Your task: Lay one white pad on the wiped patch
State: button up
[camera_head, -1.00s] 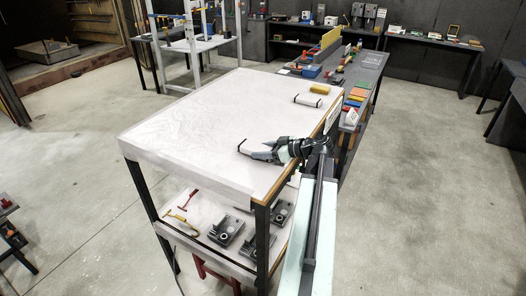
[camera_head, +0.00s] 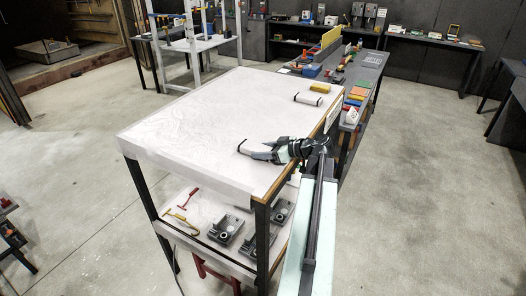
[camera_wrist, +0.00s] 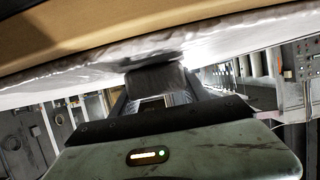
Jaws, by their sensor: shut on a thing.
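My gripper (camera_head: 252,153) is low over the white-covered table top (camera_head: 190,105), near its right edge. In the wrist view it ends at a small greyish block-like thing (camera_wrist: 155,80) held at its tip, close against a white surface. I cannot tell whether this is a white pad, or whether it touches the table. The jaws show only as thin dark shapes in the head view. A wiped patch does not stand out clearly; faint marks (camera_head: 168,122) show on the left part of the top.
A white roll with dark ends (camera_head: 308,99) and a yellow block (camera_head: 320,87) lie at the far right corner of the top. Grey fixtures (camera_head: 226,229) and red and yellow tools stand on the lower shelf. A long bench (camera_head: 372,62) adjoins behind. The table's middle is clear.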

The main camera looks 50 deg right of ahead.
jog(key=o, duration=1.4)
jog(key=shift+s, duration=0.1)
jog(key=p+v, duration=0.3)
jog(key=v, duration=0.4)
jog(key=shift+r, duration=0.15)
jog(key=shift+s+d, duration=0.15)
jog(key=shift+s, duration=0.1)
